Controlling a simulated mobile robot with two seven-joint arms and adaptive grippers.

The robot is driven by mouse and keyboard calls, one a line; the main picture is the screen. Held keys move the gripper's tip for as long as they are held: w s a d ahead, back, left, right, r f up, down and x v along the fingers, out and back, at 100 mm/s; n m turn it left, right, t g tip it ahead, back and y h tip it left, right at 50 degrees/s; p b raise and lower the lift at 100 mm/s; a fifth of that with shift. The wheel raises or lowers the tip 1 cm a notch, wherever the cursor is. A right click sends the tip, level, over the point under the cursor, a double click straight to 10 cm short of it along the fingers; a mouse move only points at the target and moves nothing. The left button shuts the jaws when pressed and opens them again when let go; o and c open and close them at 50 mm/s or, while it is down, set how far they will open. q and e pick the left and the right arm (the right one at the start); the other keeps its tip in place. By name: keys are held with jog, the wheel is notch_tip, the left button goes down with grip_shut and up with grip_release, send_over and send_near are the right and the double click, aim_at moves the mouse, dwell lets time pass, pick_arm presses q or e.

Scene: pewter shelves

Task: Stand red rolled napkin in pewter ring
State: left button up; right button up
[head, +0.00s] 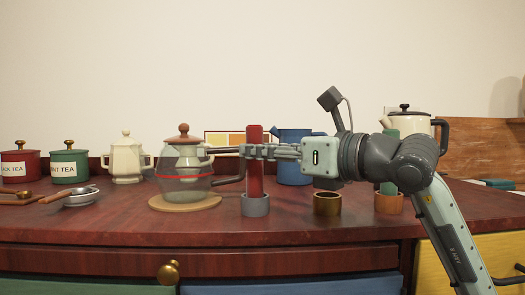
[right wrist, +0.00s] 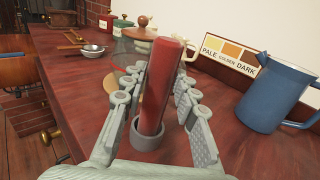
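The red rolled napkin (head: 254,178) stands upright in the head view, its lower end inside the pewter ring (head: 256,206) on the wooden counter. In the right wrist view the napkin (right wrist: 158,85) rises out of the grey ring (right wrist: 147,139). My right gripper (head: 252,151) is around the napkin's upper half, one finger on each side. In the right wrist view its fingers (right wrist: 155,92) are spread, with gaps showing beside the napkin. The napkin's bottom is hidden by the ring wall. My left gripper is not in view.
A glass teapot (head: 184,172) on a round wooden mat (head: 184,206) stands left of the ring. A brass ring (head: 327,204) and a copper ring (head: 389,204) holding a green roll (head: 388,188) are to the right. A blue jug (head: 294,165) stands behind.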

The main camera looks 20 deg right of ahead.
jog(key=o, duration=0.3)
jog(key=v, duration=1.2)
jog(key=shift+d, duration=0.1)
dwell(0.6)
